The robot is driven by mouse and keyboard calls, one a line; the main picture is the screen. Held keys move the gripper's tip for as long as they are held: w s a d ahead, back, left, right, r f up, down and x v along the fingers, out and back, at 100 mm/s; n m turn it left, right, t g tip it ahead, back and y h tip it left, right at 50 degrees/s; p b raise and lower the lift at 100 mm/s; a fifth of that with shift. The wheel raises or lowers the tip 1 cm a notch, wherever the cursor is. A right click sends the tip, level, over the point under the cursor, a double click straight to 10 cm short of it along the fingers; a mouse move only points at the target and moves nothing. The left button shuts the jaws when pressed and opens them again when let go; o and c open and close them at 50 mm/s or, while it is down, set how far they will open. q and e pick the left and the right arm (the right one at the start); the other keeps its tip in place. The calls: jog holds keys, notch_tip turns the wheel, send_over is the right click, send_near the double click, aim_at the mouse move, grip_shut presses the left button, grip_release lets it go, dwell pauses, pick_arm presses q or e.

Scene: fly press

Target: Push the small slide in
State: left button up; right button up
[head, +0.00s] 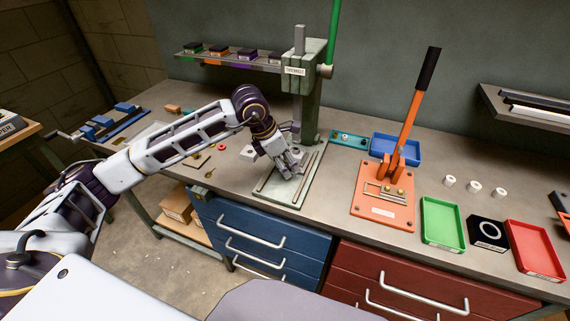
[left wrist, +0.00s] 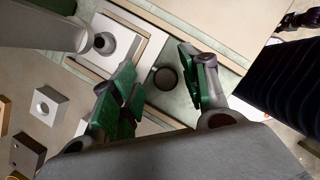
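The fly press (head: 311,100) stands at the middle of the bench, with a pale green base plate (head: 318,186). Two rails run along the base toward its front. My left gripper (head: 292,172) is low over this base. In the left wrist view its green-padded fingers (left wrist: 165,95) are spread apart. A small round dark knob (left wrist: 166,78) shows between them, seemingly on the small slide; the fingers do not visibly grip it. A pale block with a round hole (left wrist: 112,44) lies beyond the knob, beneath the ram. The slide is mostly hidden by the gripper in the head view.
An orange lever press (head: 384,207) stands right of the fly press, near a blue tray (head: 396,148). A green tray (head: 442,222) and a red tray (head: 535,248) lie farther right. Small loose parts lie on the bench to the left.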

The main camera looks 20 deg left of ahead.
pick_arm(q)
jog(key=shift+s+r, duration=0.1)
jog(key=shift+s, duration=0.1)
jog(key=v, duration=1.1)
jog(key=shift+r, duration=0.4)
jog(key=shift+a+f, duration=0.1)
dwell(0.4)
